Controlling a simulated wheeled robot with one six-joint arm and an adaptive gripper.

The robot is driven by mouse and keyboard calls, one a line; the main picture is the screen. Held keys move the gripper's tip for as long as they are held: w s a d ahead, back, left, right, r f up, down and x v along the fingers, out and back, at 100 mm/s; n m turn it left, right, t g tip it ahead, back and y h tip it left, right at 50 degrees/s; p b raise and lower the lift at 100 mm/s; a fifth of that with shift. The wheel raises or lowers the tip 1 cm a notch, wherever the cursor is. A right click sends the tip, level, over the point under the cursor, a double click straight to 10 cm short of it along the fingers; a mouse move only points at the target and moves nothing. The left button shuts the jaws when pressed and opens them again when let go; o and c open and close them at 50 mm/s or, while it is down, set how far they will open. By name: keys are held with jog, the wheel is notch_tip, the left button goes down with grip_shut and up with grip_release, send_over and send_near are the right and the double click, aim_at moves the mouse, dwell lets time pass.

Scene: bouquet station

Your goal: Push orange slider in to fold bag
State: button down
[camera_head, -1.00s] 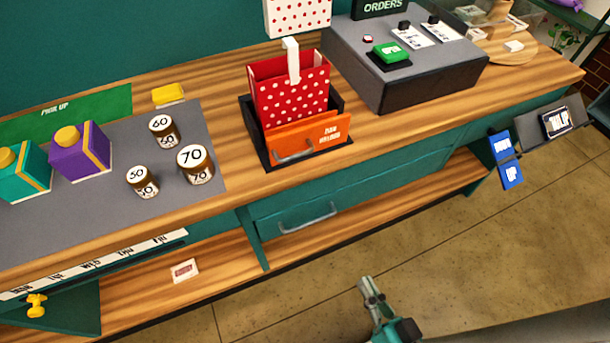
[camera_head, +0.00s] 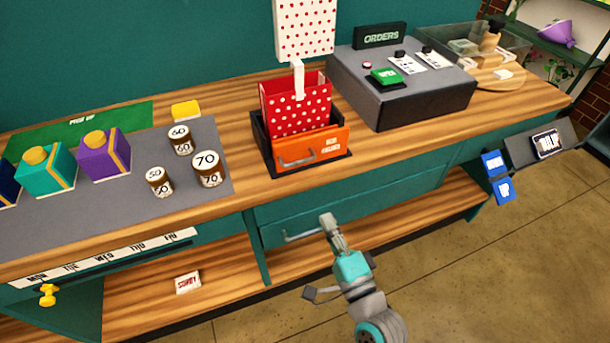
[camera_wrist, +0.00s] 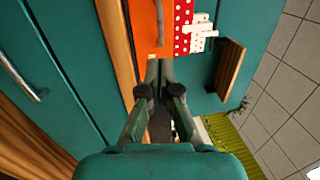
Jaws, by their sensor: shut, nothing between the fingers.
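The orange slider (camera_head: 312,149) is the front face of a black bag-folding holder (camera_head: 260,130) on the wooden counter. It has a grey handle and pale lettering. A red bag with white dots (camera_head: 300,108) stands upright in the holder behind the slider. My gripper (camera_head: 328,220) is shut and empty, in front of the counter and below the slider, near the drawer handle. In the wrist view the closed fingertips (camera_wrist: 159,66) point toward the orange slider (camera_wrist: 147,25) and the dotted bag (camera_wrist: 183,25), with a gap that I cannot judge.
A drawer with a grey handle (camera_head: 303,236) is below the counter edge. Several numbered jars (camera_head: 207,168) stand on the grey mat to the left. The dark orders box (camera_head: 400,90) stands right of the holder. A white dotted panel (camera_head: 305,28) is on the wall behind.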

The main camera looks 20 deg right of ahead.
send_near(295, 154)
jog(key=w+r, duration=0.1)
jog(key=w, duration=0.2)
jog(key=shift+w+a+r, duration=0.1)
jog(key=shift+w+a, duration=0.05)
jog(key=shift+w, duration=0.05)
dwell(0.3)
jog(key=shift+w+r, duration=0.1)
jog(key=shift+w, duration=2.5)
